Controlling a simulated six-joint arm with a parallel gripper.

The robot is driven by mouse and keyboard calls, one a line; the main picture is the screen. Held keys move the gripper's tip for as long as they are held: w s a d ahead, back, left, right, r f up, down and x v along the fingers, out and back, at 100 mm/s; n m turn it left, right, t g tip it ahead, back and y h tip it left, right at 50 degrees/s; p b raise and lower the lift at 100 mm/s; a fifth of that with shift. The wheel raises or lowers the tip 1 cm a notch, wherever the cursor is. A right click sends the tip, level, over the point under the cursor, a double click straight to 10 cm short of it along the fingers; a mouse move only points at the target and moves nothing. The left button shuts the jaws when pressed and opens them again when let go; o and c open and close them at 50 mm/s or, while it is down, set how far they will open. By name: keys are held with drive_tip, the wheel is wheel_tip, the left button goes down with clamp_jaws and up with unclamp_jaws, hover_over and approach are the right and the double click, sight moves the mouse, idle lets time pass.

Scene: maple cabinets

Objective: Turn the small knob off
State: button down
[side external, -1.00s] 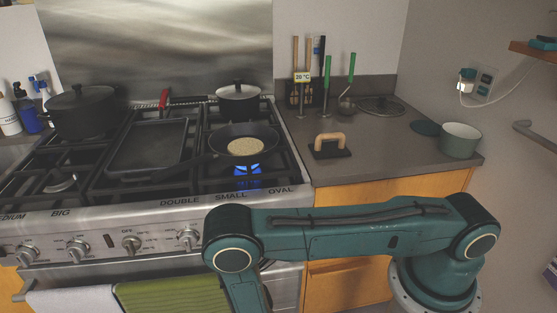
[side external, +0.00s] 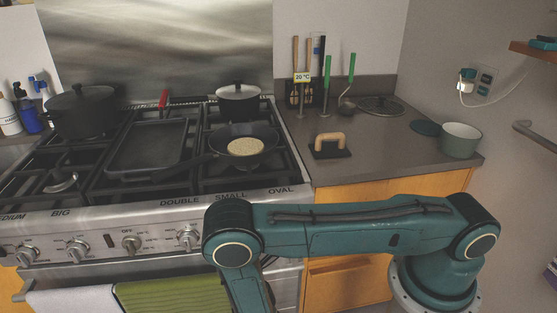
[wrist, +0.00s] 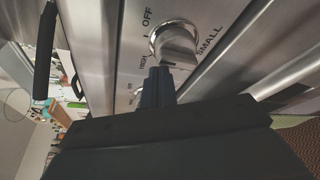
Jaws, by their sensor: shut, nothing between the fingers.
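The small knob (wrist: 174,42) is a round metal knob on the steel stove panel in the wrist view, with "OFF", "HIGH" and "SMALL" printed around it. My gripper (wrist: 158,75) is shut and empty, its fingertips close against the knob's lower edge; I cannot tell if they touch. In the side view my arm hides this knob and the gripper. The pan (side external: 243,158) holding a pale round pancake (side external: 246,147) sits on the front right burner, and no flame shows under it.
Several other knobs, one of them at the left (side external: 131,243), line the stove front. Below hang a green towel (side external: 175,298) and a white towel (side external: 72,300) on the oven rail. A wooden-handled press (side external: 330,146) and a pot (side external: 461,140) stand on the right counter.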

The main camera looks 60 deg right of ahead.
drive_tip(key=shift+w+a, duration=0.1)
idle(0.3)
drive_tip(key=s+a, duration=0.6)
drive_tip(key=a, duration=0.1)
drive_tip(key=shift+s, duration=0.25)
idle(0.6)
